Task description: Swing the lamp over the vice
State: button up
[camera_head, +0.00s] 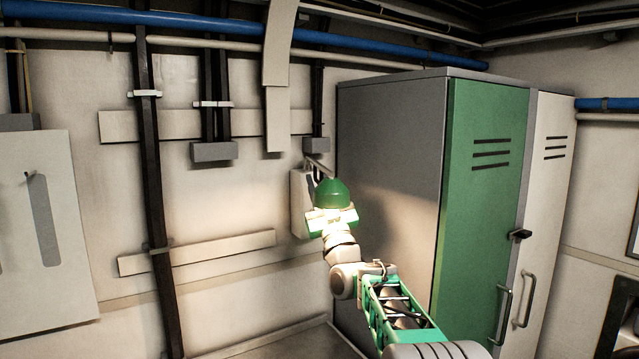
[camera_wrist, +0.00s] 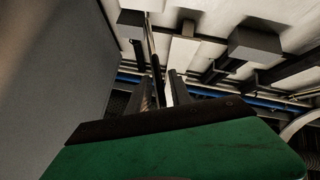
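In the head view the lamp (camera_head: 331,191) has a dark green dome shade. A thin arm runs from it up and back towards the wall. My green and white hand is right below and in front of the shade, lit brightly; my fingers are hidden there. In the wrist view my gripper (camera_wrist: 161,76) points up with its two dark fingers apart. A thin dark rod, apparently the lamp's arm, shows between or just beyond them; I cannot tell whether they touch it. No vice can be made out in either view.
A tall grey cabinet (camera_head: 390,170) with a green door (camera_head: 485,200) stands just right of my arm. A white box (camera_head: 300,205) is on the wall behind the lamp. Pipes, dark posts and panels line the wall. Free room lies left of my arm.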

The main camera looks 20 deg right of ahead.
grip_shut()
dwell(1.2)
